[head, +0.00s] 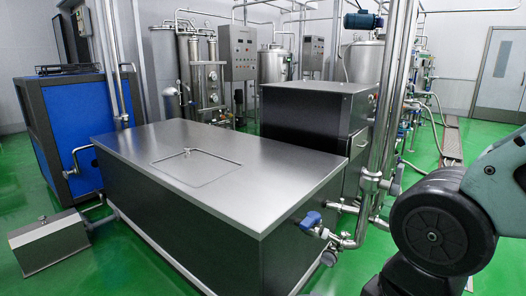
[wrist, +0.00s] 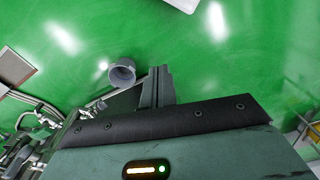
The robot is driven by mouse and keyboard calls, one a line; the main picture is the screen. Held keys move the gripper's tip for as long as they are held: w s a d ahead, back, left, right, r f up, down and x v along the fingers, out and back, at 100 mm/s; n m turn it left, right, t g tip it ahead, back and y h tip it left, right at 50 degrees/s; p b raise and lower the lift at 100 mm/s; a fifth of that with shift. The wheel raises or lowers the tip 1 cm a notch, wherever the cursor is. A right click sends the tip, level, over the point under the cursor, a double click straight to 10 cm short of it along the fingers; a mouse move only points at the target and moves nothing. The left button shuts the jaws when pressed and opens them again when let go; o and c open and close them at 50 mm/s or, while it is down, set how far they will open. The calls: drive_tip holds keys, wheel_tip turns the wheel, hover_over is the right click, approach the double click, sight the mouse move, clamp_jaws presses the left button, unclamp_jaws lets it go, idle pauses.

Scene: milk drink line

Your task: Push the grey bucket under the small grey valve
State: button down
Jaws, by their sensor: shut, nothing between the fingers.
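The grey bucket (wrist: 121,73) is on the green floor in the wrist view. It looks like a small round cup with its dark opening showing. My gripper (wrist: 161,84) is shut and empty. Its fingers are just right of the bucket in that picture; I cannot tell whether they touch it. The bucket and the fingers do not show in the head view. I cannot single out the small grey valve for sure. A valve with a blue handle (head: 311,220) sits on the tank's right side in the head view.
A large steel tank (head: 215,165) fills the middle of the head view. Metal pipes (head: 384,130) rise at its right, close to my arm. Pipes and fittings (wrist: 35,122) crowd the lower left of the wrist view. The floor above the bucket there is mostly clear.

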wheel_tip(320, 180, up, 12)
drive_tip(key=p, duration=0.9)
drive_tip(key=shift+f, duration=0.25)
